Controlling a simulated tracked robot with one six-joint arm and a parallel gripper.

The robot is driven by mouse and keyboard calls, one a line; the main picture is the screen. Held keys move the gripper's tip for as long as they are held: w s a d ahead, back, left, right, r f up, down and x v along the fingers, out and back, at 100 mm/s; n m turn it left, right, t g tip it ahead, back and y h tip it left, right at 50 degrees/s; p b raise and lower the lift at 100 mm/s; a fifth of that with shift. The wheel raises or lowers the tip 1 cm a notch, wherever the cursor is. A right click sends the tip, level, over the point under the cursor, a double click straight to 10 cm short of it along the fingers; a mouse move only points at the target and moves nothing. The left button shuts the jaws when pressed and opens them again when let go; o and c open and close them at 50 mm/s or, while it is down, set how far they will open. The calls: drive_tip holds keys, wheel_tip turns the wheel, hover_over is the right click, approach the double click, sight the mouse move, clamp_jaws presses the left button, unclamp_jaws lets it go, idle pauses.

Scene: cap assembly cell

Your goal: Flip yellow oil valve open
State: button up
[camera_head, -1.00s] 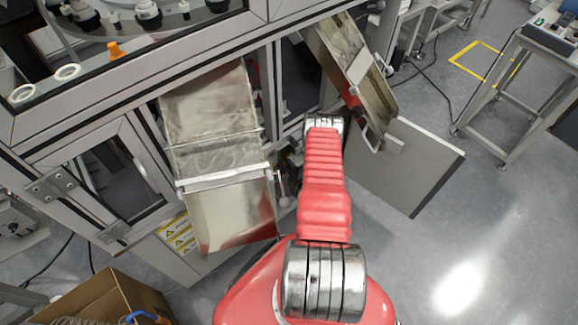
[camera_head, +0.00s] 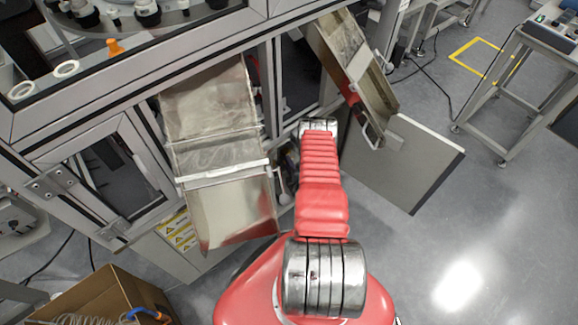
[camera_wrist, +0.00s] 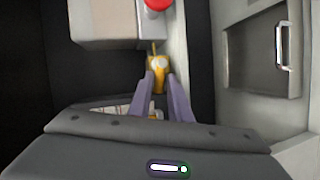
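The yellow oil valve (camera_wrist: 157,64) shows in the wrist view, just beyond my fingertips, above the middle of the picture. My gripper (camera_wrist: 161,78) points at it with two purple-grey fingers set apart, one on either side of its near part. I cannot tell whether either finger touches it. In the head view my red arm reaches into the space beside the open machine panel and hides the gripper and the valve.
A red round knob (camera_wrist: 157,4) sits above the valve, next to a pale box (camera_wrist: 102,22). A grey panel with a handle (camera_wrist: 284,46) stands right.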

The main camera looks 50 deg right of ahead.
drive_tip(key=shift+s, duration=0.1)
drive_tip(key=v, duration=1.3)
drive_tip(key=shift+s+a, duration=0.15)
drive_tip(key=shift+s, duration=0.1)
drive_tip(key=shift+s, duration=0.1)
